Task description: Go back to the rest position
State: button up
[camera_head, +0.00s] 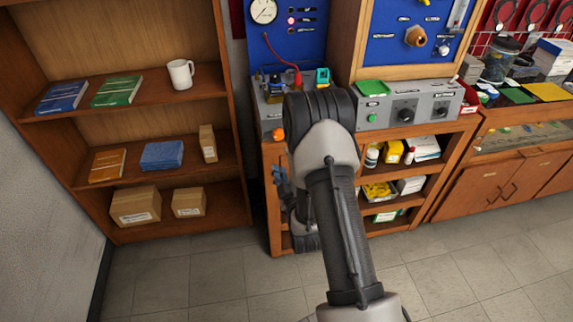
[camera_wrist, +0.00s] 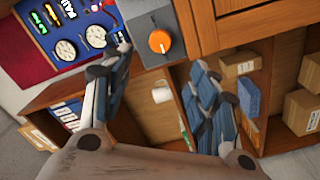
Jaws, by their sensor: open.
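My gripper (camera_wrist: 160,60) is open and empty, with its two blue-padded fingers spread apart in the wrist view. An orange knob (camera_wrist: 160,41) on a grey panel shows beyond the gap between the fingertips, apart from them. In the head view my arm reaches forward to the workbench and hides most of the gripper. The orange knob (camera_head: 278,134) also shows there, on the left end of the bench equipment.
A wooden shelf (camera_head: 233,190) at the left holds books, a white mug (camera_head: 180,73) and cardboard boxes (camera_head: 135,206). A grey control box (camera_head: 420,103) stands on the bench right of my arm. A low cabinet (camera_head: 490,190) stands at the right. The tiled floor (camera_head: 200,275) in front is clear.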

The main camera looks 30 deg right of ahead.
dwell(0.3)
jog(key=w+a+r+m+g+y, duration=0.2)
jog(key=w+a+r+g, duration=0.1)
jog(key=r, duration=0.5)
jog(key=s+a+r+m+g+y, duration=0.1)
jog(key=s+a+r+m+g, duration=0.15)
jog(key=s+a+r, duration=0.4)
jog(key=s+a+r+m+g, duration=0.1)
jog(key=s+a+g, duration=0.1)
jog(key=s, duration=0.7)
jog(key=s+a+r+m+g+y, duration=0.1)
jog(key=s+a+r+g, duration=0.1)
jog(key=s, duration=0.8)
jog(key=s+a+r+m+g+y, duration=0.1)
jog(key=s+a+r+g, duration=0.1)
jog(key=s, duration=0.8)
jog(key=shift+a+m+g, duration=0.2)
jog(key=shift+m+g, duration=0.15)
jog(key=shift+g, duration=0.3)
